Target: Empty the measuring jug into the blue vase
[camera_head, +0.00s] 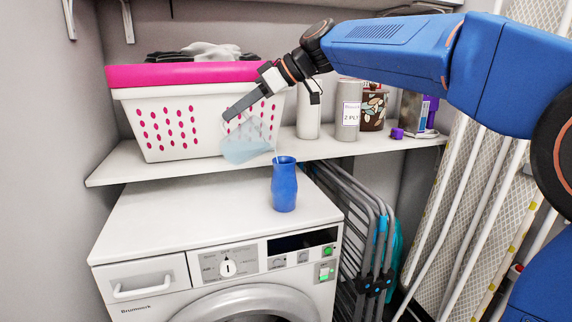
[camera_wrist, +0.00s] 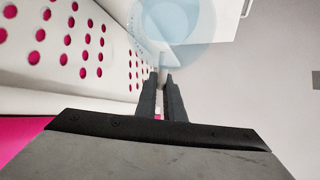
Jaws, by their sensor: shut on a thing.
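The clear measuring jug (camera_head: 247,142) hangs tilted in the air, its low side toward the right, with pale blue liquid in it. My gripper (camera_head: 228,116) is shut on the jug at its upper left. A thin pale streak runs from the jug's right edge down toward the mouth of the blue vase (camera_head: 284,186). The vase stands upright on top of the white machine, below and right of the jug. In the wrist view, the jug (camera_wrist: 185,22) shows as a round translucent shape beyond my fingertips (camera_wrist: 161,78). The vase's inside is hidden.
A white and pink laundry basket (camera_head: 170,125) stands on the shelf (camera_head: 125,163) close behind the jug. A white bottle (camera_head: 309,110), a grey canister (camera_head: 348,112) and other containers stand to its right. The left of the machine top (camera_head: 180,215) is clear.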

